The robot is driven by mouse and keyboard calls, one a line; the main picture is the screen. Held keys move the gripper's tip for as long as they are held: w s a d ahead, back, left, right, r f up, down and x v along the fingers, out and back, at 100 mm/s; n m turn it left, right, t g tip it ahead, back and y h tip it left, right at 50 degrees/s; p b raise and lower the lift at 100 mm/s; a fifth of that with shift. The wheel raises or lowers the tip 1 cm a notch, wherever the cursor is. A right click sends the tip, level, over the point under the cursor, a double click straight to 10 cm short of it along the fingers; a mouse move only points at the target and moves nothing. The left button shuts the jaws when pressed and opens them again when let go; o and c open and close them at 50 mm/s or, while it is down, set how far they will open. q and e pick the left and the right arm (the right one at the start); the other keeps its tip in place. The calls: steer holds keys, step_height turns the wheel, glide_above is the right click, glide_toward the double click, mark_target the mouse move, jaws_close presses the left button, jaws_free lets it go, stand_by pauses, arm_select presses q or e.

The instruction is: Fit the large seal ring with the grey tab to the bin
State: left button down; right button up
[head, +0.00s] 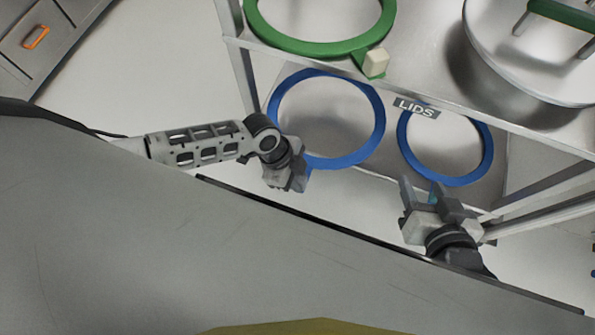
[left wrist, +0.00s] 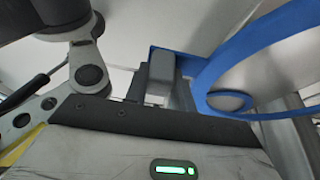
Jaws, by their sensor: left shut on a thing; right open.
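A large blue ring (head: 379,125) is at the lower shelf in the head view. My left gripper (head: 297,182) is shut on its blue stub at the ring's lower left edge. The ring also fills the right of the left wrist view (left wrist: 240,50), its stub running behind a grey finger. The jaws hide the stub's end, so a grey tab cannot be made out. My right gripper (head: 424,186) is open, in front of the lower edge of a smaller blue ring (head: 488,150); contact cannot be told. I cannot identify the bin for certain.
A green ring (head: 300,46) with a pale block tab lies on the upper shelf. A round metal vessel or lid (head: 510,75) with a green handle stands to its right. A drawer cabinet (head: 45,40) stands top left.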

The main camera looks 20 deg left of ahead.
arm_select(q)
steer(key=shift+r+p, duration=1.65)
steer(key=shift+r, duration=0.25)
